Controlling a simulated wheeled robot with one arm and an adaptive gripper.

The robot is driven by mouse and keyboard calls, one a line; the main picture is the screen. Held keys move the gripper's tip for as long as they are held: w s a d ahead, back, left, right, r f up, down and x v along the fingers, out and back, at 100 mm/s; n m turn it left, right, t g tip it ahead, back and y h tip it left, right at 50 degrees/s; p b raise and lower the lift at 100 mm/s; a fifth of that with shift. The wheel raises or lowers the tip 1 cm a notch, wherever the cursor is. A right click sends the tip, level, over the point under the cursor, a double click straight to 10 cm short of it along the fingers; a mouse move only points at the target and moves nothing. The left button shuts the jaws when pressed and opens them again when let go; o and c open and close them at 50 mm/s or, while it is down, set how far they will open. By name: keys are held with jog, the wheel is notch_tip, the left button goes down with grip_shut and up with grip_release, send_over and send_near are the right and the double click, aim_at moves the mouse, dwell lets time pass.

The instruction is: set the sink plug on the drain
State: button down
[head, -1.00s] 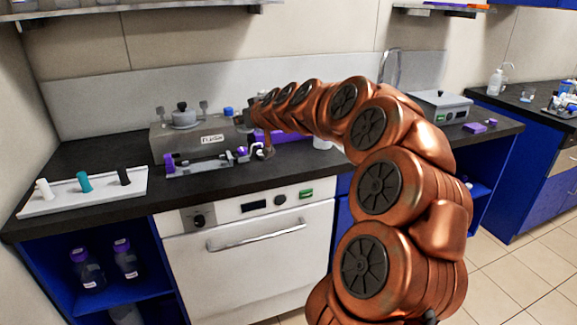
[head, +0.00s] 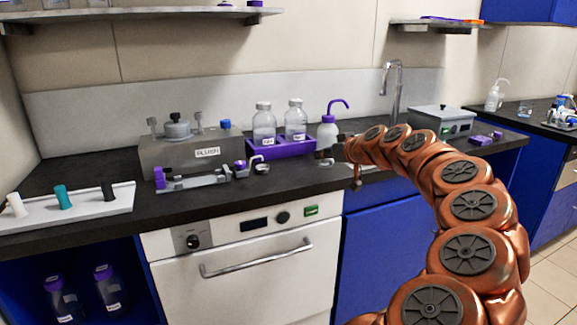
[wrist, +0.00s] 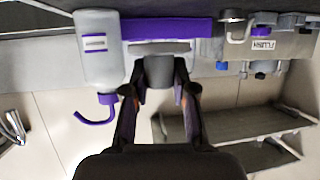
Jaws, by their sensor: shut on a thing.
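My gripper (wrist: 160,75) is shut on a grey piece, the sink plug (wrist: 160,69), between its two dark fingers. In the head view my gripper (head: 338,152) is small and hangs over the counter, in front of the white wash bottle (head: 327,135) with a purple spout. The bottle also shows to the left of the fingers in the wrist view (wrist: 100,50). The sink's metal tap (head: 398,80) stands to the right, behind my arm. It is at the left edge of the wrist view (wrist: 14,125). My arm hides most of the sink, and I cannot see the drain.
A purple rack (head: 283,148) with two bottles stands left of the wash bottle. Further left are the grey unit marked FLUSH (head: 178,152) and a white tray (head: 70,215) with coloured pegs. A grey box device (head: 440,120) stands right of the tap.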

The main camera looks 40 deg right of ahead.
send_over(287, 172)
jog(key=shift+s+d+f, duration=0.15)
jog(key=shift+s+f, duration=0.15)
jog(key=shift+f, duration=0.3)
jog(key=f, duration=0.3)
jog(key=shift+w+a+b, duration=0.2)
jog(key=shift+w+b, duration=0.1)
jog(key=shift+f, duration=0.3)
jog(key=shift+f, duration=0.2)
jog(key=c, duration=0.9)
grip_release()
jog(key=shift+c, duration=0.2)
jog(key=shift+r, duration=0.15)
